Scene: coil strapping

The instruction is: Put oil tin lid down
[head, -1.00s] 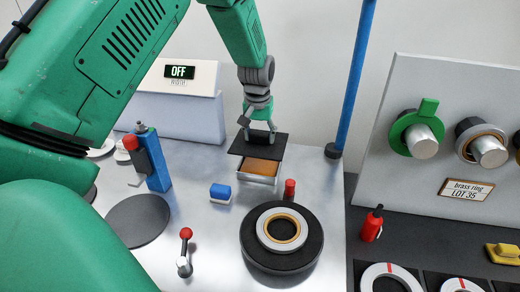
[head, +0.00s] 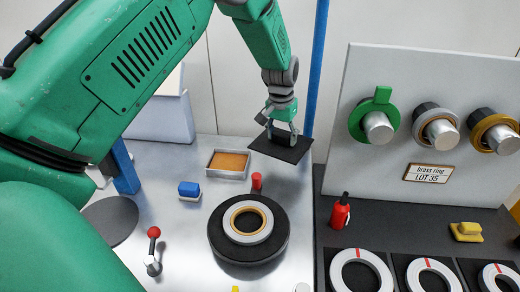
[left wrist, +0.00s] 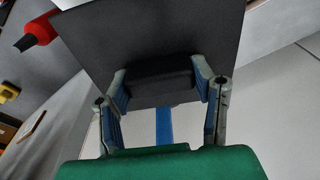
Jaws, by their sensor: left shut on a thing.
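The oil tin lid (head: 290,152) is a flat dark plate with a block handle on top. My left gripper (head: 283,134) is shut on that handle and holds the lid in the air, slightly tilted, to the right of the oil tin. The left wrist view shows the lid (left wrist: 158,30) with its handle between the two fingers (left wrist: 160,85). The oil tin (head: 227,163) is a shallow metal tray, open, with an orange-brown inside. My right gripper is in neither view.
A black turntable (head: 248,255) carries a ring with a brass inner edge (head: 248,222). A blue block (head: 189,190) and a red-knobbed lever (head: 153,250) stand to the left. A blue post (head: 318,75) rises behind the lid. A red bottle (head: 340,212) stands on the dark bench at right.

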